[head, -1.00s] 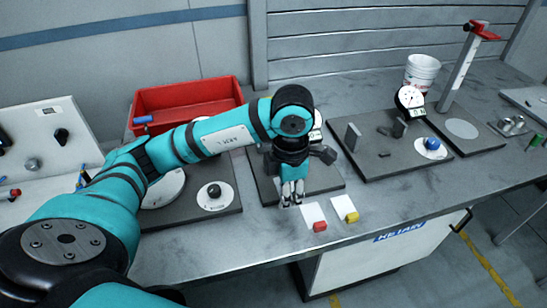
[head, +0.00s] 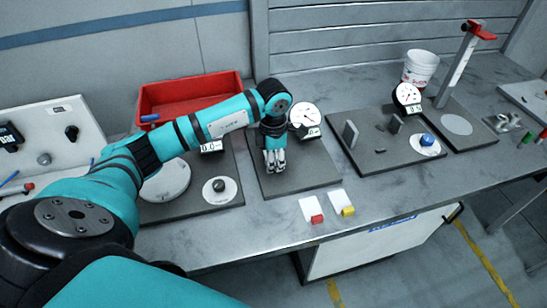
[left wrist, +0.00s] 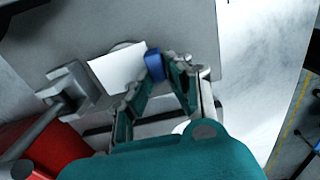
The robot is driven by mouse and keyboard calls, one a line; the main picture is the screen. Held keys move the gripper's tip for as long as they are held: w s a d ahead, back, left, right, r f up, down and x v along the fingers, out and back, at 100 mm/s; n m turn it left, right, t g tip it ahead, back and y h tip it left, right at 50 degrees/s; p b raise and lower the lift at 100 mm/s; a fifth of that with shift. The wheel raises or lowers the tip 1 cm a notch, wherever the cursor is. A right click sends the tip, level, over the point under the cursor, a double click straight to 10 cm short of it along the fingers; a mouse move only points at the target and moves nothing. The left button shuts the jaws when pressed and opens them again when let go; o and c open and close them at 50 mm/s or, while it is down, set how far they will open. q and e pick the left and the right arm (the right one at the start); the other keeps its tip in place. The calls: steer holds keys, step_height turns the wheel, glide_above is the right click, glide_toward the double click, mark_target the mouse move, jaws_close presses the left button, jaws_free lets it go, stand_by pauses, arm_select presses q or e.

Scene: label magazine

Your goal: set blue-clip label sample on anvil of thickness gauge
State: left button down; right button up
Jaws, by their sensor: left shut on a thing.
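In the left wrist view the blue-clip label sample is a white card (left wrist: 115,66) with a blue clip (left wrist: 153,65) at one edge. My left gripper (left wrist: 157,72) is shut on the blue clip, and the card sticks out to the left over a grey plate. In the head view my left gripper (head: 275,168) points down over the middle dark plate, hiding the sample. The thickness gauge (head: 305,116), with a white dial, stands just behind and right of it. A rounded edge, perhaps the anvil, shows behind the card; I cannot tell whether they touch. My right gripper is not in view.
A red-clip sample (head: 309,208) and a yellow-clip sample (head: 342,202) lie on the bench in front. A red bin (head: 190,92) stands behind my left arm. Another dial gauge (head: 407,95) and a white bucket (head: 420,67) stand at right.

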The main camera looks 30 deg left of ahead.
arm_select(q)
steer(key=shift+f, duration=0.1)
steer(key=c, duration=1.3)
jaws_free()
steer(key=shift+r, duration=0.25)
steer(key=shift+r+b, duration=0.25)
steer(key=shift+b, duration=0.05)
step_height(320, 180, up, 11)
steer(key=b, duration=0.3)
steer(key=shift+r, duration=0.15)
